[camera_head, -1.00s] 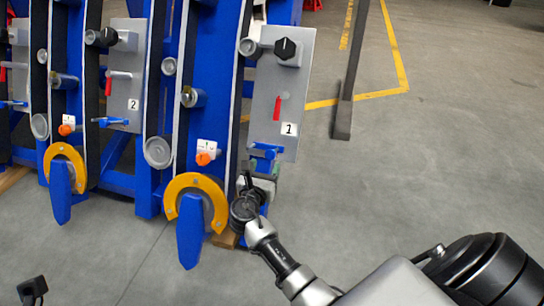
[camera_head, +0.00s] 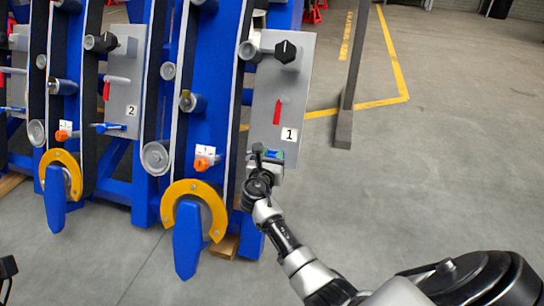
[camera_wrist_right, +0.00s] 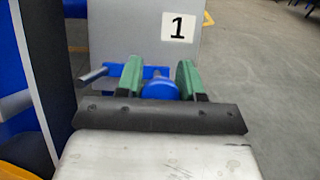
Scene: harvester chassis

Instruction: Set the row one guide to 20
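The row one plate (camera_head: 264,110) is a grey upright panel marked 1, with a red pointer (camera_head: 277,112) in a slot and a black knob (camera_head: 285,52) near its top. A blue clamp handle sits at its foot, mostly hidden in the head view by my right gripper (camera_head: 268,158). In the right wrist view the handle's round blue end (camera_wrist_right: 160,90) lies between my two green fingers (camera_wrist_right: 158,72), which stand apart on either side of it. I see no clear grip on it. A dark piece (camera_head: 7,268) at the lower left edge may be my left gripper; its fingers do not show.
A blue frame with belts and rollers stands left of the plate. An orange knob (camera_head: 204,160) and a yellow ring (camera_head: 190,192) are on it. The row two plate (camera_head: 125,75) is further left. A dark post (camera_head: 348,95) stands at right. Open floor lies in front.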

